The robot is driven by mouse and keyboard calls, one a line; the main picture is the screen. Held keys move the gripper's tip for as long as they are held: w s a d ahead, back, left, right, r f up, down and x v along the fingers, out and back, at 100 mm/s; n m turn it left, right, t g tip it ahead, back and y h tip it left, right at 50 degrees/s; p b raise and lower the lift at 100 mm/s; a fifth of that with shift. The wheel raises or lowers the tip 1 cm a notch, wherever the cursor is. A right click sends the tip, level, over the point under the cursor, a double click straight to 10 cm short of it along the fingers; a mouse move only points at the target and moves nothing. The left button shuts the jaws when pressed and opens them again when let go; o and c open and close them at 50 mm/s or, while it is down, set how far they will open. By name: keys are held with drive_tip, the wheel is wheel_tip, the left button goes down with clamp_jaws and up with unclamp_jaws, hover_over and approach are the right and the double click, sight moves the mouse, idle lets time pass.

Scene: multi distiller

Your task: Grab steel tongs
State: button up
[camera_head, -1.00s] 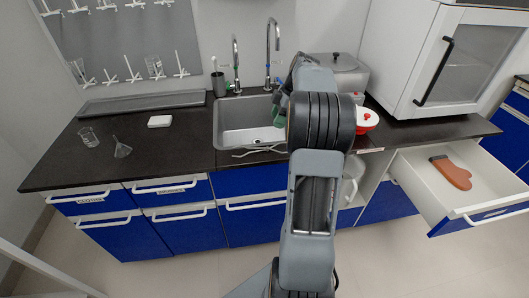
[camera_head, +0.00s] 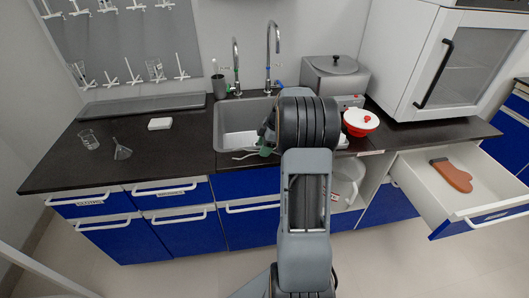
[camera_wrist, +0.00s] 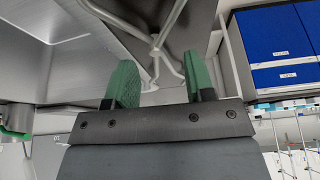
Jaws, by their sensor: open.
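The steel tongs (camera_head: 243,156) lie at the front edge of the sink, thin and silvery, and partly hidden behind my arm. In the wrist view the tongs (camera_wrist: 157,42) show as bent metal rods between and just beyond my fingertips. My gripper (camera_wrist: 160,75) has two green finger pads set wide apart, with nothing clamped between them. In the head view my gripper (camera_head: 267,139) is low over the sink's front edge, close to the tongs' right part and mostly hidden by my arm. I cannot tell whether a finger touches the tongs.
The sink (camera_head: 233,115) has two tall taps (camera_head: 270,55) behind it. A red pot with a white lid (camera_head: 360,122) stands right of my arm. A drawer (camera_head: 455,195) holding a brown mitt (camera_head: 452,175) juts out at the right. The left counter is mostly clear.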

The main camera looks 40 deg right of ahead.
drive_tip(key=shift+w+a+f, duration=0.1)
drive_tip(key=shift+a+f, duration=0.05)
drive_tip(key=shift+f, duration=0.35)
drive_tip(key=shift+f, duration=0.1)
clamp_jaws()
idle(0.5)
